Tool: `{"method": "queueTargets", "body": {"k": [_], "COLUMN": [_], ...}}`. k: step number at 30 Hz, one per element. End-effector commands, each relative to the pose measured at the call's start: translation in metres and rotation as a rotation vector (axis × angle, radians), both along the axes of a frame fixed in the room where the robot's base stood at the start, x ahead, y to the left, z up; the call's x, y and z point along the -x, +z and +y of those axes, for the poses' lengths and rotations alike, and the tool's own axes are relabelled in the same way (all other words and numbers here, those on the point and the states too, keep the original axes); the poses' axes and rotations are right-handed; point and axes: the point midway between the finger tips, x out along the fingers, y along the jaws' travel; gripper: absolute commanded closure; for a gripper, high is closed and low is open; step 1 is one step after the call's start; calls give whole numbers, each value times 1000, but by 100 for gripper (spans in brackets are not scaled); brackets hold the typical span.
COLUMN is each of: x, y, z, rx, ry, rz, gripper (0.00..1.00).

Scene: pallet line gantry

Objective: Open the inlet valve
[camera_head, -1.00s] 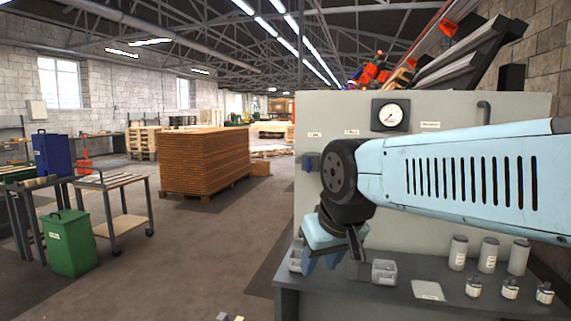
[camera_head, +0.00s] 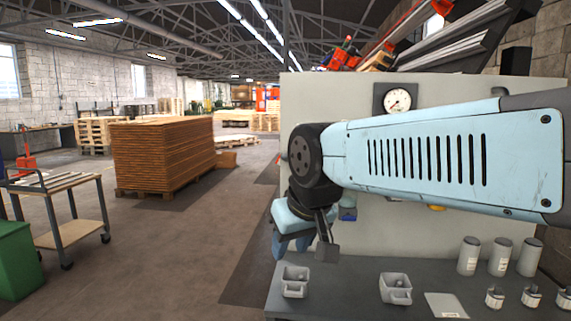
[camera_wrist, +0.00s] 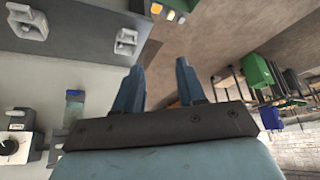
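No part can be clearly read as the inlet valve. The grey panel (camera_head: 470,235) stands upright at the back of a bench, and my arm covers much of its front. A small blue part (camera_head: 348,214) shows on the panel below my arm. In the wrist view a blue fitting (camera_wrist: 74,104) is on the panel, left of my fingers, and a white-and-black dial or knob (camera_wrist: 10,147) is at the left edge.
A round gauge (camera_head: 397,100) is at the panel's top. The bench (camera_head: 345,300) carries grey bins (camera_head: 295,282) (camera_head: 396,288), a white card (camera_head: 446,305) and several canisters (camera_head: 468,256). A cart (camera_head: 70,232) and a stack of boards (camera_head: 165,157) stand left, with clear floor between them and the bench.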

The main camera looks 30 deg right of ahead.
Motion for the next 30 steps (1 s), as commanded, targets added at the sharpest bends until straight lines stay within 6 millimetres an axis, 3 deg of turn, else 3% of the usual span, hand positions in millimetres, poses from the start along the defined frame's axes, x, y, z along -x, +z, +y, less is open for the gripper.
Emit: {"method": "queueTargets", "body": {"k": [6, 11, 21, 30], "x": [-4, -28, -136, -233], "y": [4, 28, 110, 156], "z": [-1, -14, -65, -129], "rx": [-1, -9, -32, -37], "ry": [-6, -47, -245, -437], "rz": [1, 12, 50, 80], "gripper": [60, 60, 60, 60]}}
